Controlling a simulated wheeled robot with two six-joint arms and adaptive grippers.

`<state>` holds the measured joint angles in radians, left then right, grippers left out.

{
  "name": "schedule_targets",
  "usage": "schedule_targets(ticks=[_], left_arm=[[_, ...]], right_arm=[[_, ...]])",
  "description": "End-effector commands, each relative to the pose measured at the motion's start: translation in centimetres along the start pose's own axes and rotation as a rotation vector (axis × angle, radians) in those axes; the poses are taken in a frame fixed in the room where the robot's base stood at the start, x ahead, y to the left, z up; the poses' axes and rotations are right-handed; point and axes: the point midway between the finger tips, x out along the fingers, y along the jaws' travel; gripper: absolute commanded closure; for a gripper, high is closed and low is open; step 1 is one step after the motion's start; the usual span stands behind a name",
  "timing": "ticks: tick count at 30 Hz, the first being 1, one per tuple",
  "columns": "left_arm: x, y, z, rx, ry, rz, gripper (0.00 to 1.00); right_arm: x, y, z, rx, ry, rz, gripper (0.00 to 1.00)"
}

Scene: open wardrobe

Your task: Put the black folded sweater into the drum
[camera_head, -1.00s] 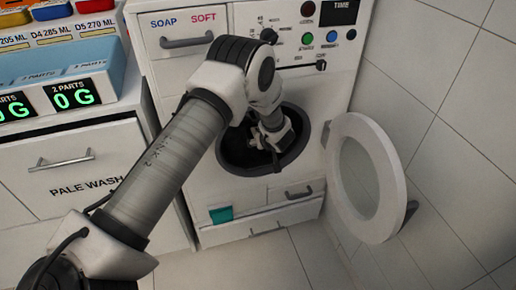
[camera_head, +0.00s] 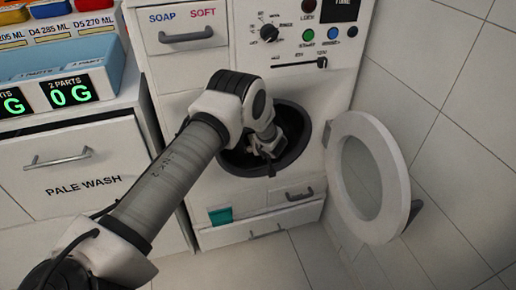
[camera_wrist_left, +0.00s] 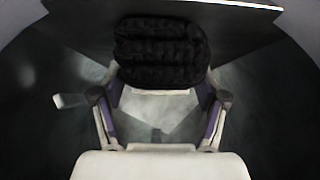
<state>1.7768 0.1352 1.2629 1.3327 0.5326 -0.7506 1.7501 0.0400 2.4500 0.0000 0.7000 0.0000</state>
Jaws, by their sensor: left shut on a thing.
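The black folded sweater (camera_wrist_left: 160,52) is a dark ribbed bundle between the fingertips in the left wrist view. My left gripper (camera_wrist_left: 160,92) is shut on it. In the head view the left gripper (camera_head: 268,152) reaches into the round dark opening of the drum (camera_head: 238,165). The sweater cannot be told apart from the dark drum there. The wrist view shows dark grey drum surfaces around the gripper. I cannot tell whether the sweater touches the drum. My right gripper is not in view.
The round white door (camera_head: 398,190) stands open to the right of the drum, near the tiled wall (camera_head: 465,130). A control panel (camera_head: 290,45) is above. A lower drawer (camera_head: 262,228) holds something teal (camera_head: 221,215). The PALE WASH cabinet (camera_head: 75,165) stands to the left.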

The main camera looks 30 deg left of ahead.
Motion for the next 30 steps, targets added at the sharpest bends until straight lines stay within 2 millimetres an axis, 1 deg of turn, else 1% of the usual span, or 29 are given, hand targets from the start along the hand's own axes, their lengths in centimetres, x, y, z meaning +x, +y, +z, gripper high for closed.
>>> schedule_targets(ticks=[1, 2, 3, 13, 15, 17, 20, 24, 27, 30], left_arm=[[0.2, 0.0, 0.2, 0.0, 0.0, 0.0, 0.63], [0.1, 0.0, 0.1, 0.0, 0.0, 0.0, 0.16], [0.1, 0.0, 0.1, 0.0, 0.0, 0.0, 0.02], [0.0, 0.0, 0.1, 0.0, 0.0, 0.0, 0.02], [-0.3, 0.0, -0.3, 0.0, 0.0, 0.0, 0.02], [-1.0, 0.0, -0.2, 0.002, -0.001, 0.0, 0.02], [-3.0, 0.1, -0.3, 0.004, 0.0, 0.001, 0.02], [-6.8, 0.1, -0.4, 0.005, 0.001, 0.001, 0.02], [-9.3, 0.1, -0.3, 0.004, 0.0, 0.001, 0.02], [-11.1, 0.1, -0.2, 0.002, 0.0, 0.001, 0.02]], right_arm=[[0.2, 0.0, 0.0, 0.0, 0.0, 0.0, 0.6], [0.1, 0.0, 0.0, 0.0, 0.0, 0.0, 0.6], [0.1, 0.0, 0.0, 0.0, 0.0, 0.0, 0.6], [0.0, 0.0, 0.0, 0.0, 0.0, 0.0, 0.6], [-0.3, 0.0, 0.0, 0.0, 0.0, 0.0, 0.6], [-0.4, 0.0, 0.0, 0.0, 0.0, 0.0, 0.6], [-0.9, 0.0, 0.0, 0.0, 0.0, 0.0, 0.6], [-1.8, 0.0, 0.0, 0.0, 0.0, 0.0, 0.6], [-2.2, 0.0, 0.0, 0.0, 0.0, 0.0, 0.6], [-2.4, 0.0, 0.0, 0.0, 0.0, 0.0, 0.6]])
